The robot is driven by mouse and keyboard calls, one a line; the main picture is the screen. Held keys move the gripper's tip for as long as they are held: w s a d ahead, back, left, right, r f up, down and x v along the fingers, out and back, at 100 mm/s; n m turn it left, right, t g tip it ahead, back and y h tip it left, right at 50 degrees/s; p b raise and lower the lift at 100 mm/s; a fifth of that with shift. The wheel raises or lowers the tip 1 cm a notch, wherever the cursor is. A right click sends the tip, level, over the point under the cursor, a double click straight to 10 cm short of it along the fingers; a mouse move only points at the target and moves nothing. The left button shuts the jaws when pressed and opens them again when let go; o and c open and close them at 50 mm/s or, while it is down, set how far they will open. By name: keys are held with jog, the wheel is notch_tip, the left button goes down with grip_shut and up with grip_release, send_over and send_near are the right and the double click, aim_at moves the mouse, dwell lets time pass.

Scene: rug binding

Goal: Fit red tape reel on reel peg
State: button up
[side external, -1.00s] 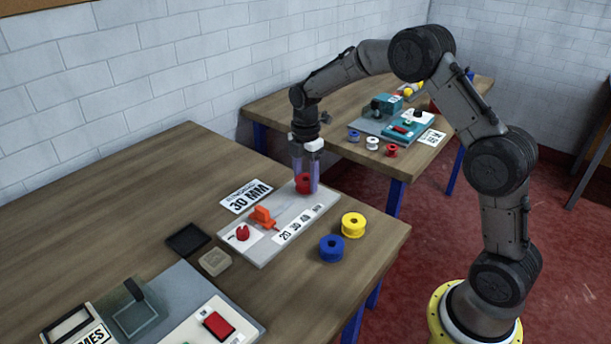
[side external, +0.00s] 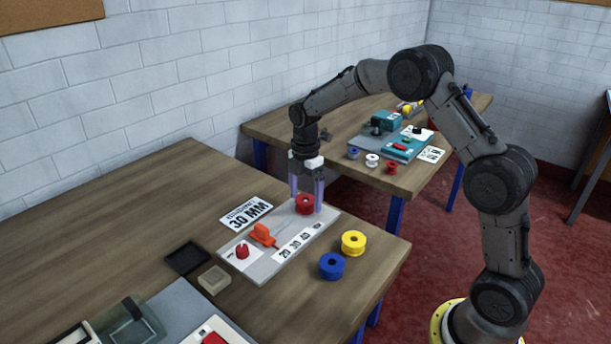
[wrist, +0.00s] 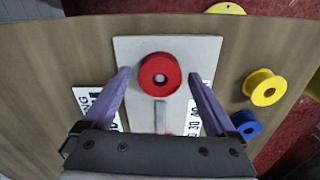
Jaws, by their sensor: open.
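The red tape reel (side external: 305,204) lies flat at the far end of the pale board (side external: 262,270). It also shows in the wrist view (wrist: 147,76), near the top of the board. The reel peg is hidden under or inside the reel; I see only a small pale centre in its hub, and cannot tell if that is the peg's tip. My gripper (side external: 307,202) is open, with one purple finger on each side of the reel. In the wrist view gaps show between both fingers and the reel, so my gripper (wrist: 159,76) holds nothing.
A yellow reel (side external: 353,242) and a blue reel (side external: 331,266) stand on the table right of the board. An orange part (side external: 262,235) and a small red knob (side external: 242,251) are on the board. A 30 MM card (side external: 246,213) lies behind it.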

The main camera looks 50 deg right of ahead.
notch_tip(320, 180, up, 13)
dwell(0.3)
jog(key=shift+a, duration=0.1)
notch_tip(320, 180, up, 4)
jog(key=t, duration=0.1)
send_over(305, 202)
jog(key=s+a+r+m+t, duration=0.1)
jog(key=s+a+r, duration=0.25)
jog(key=s, duration=0.45)
jog(key=s+a+r+m+t, duration=0.1)
jog(key=s+a+r+t, duration=0.1)
jog(key=s+r, duration=0.4)
jog(key=s+a+f+m+t, duration=0.1)
jog(key=s+f+m, duration=1)
jog(key=s+m, duration=0.3)
jog(key=shift+s+a+m+t, duration=0.3)
jog(key=shift+s+m, duration=0.1)
jog(key=shift+s, duration=0.55)
jog(key=shift+c, duration=0.3)
